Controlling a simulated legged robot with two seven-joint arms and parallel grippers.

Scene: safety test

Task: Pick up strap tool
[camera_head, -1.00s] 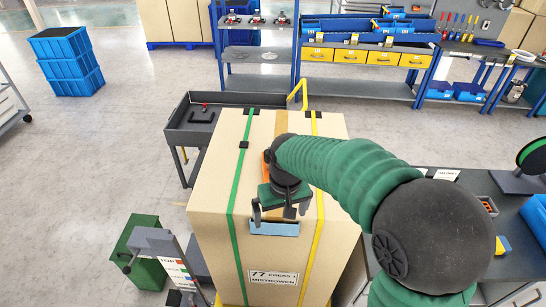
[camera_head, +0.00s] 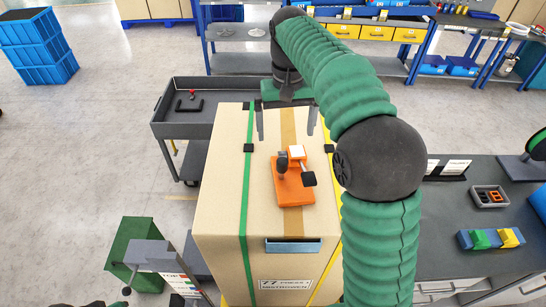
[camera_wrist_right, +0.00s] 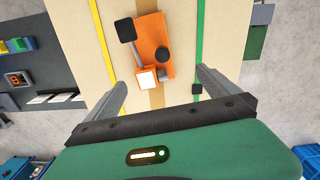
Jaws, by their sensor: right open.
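The strap tool (camera_head: 294,184) is orange with a black knob, a black pad and a white block. It lies on top of a tall cardboard box (camera_head: 222,215), on the brown tape between the green and yellow straps. My right gripper (camera_head: 286,124) is open and empty above the far end of the box, beyond the tool. In the right wrist view the strap tool (camera_wrist_right: 156,50) shows ahead of and between the spread fingers (camera_wrist_right: 160,80), apart from both. A small dark sliver at the bottom left edge of the head view may be my left gripper (camera_head: 95,304).
A grey tray cart (camera_head: 160,125) stands behind the box at left. A green bin (camera_head: 134,250) and a small stand are at front left. A dark workbench (camera_head: 445,215) with coloured blocks (camera_head: 490,239) is at right.

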